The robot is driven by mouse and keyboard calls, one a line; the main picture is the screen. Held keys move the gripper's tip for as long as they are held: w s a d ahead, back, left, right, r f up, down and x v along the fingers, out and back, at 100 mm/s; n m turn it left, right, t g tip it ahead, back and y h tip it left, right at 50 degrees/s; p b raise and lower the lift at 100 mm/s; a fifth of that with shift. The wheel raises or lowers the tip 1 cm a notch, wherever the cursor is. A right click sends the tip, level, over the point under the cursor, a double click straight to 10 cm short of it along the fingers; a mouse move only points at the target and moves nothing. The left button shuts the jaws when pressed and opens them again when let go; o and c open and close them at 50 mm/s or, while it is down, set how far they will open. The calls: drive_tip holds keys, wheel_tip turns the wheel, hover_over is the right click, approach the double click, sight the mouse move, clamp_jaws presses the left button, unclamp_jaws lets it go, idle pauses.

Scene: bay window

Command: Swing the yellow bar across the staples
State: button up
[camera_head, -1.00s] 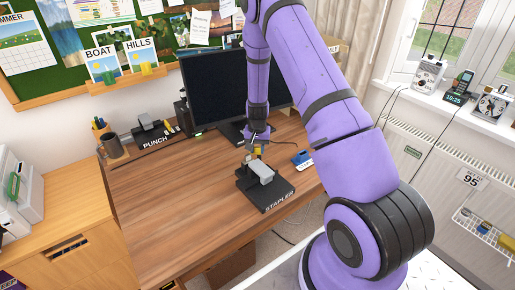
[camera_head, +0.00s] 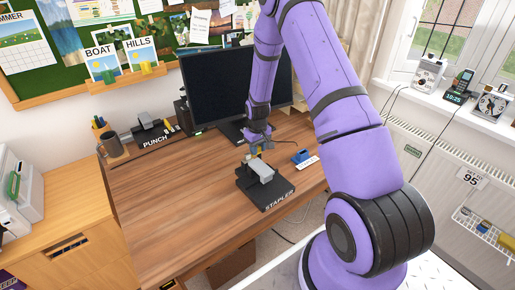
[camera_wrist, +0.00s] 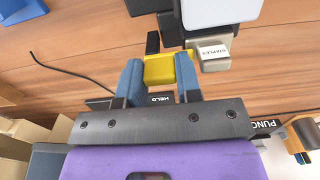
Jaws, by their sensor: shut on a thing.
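The yellow bar (camera_wrist: 168,70) sits between the two blue-grey fingers of my gripper (camera_wrist: 160,77) in the wrist view. My gripper is shut on it. A block labelled STAPLES (camera_wrist: 213,53) lies just right of the bar; whether they touch I cannot tell. A small black label reading HELD (camera_wrist: 160,99) shows behind the bar. In the head view my gripper (camera_head: 257,148) is at the far end of the grey and black stapler (camera_head: 262,172), which stands on a black base marked STAPLER. The bar is mostly hidden there.
The wooden desk (camera_head: 180,215) is clear to the left of the stapler. A blue object (camera_head: 301,156) stands to its right. The monitor (camera_head: 225,85) stands behind. A hole punch (camera_head: 150,133) and a pen cup (camera_head: 109,142) are at the back left.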

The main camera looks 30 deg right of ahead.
idle(0.4)
drive_tip(key=o, duration=0.9)
drive_tip(key=shift+r, duration=0.1)
drive_tip(key=shift+r, duration=3.9)
drive_tip(key=shift+r, duration=0.1)
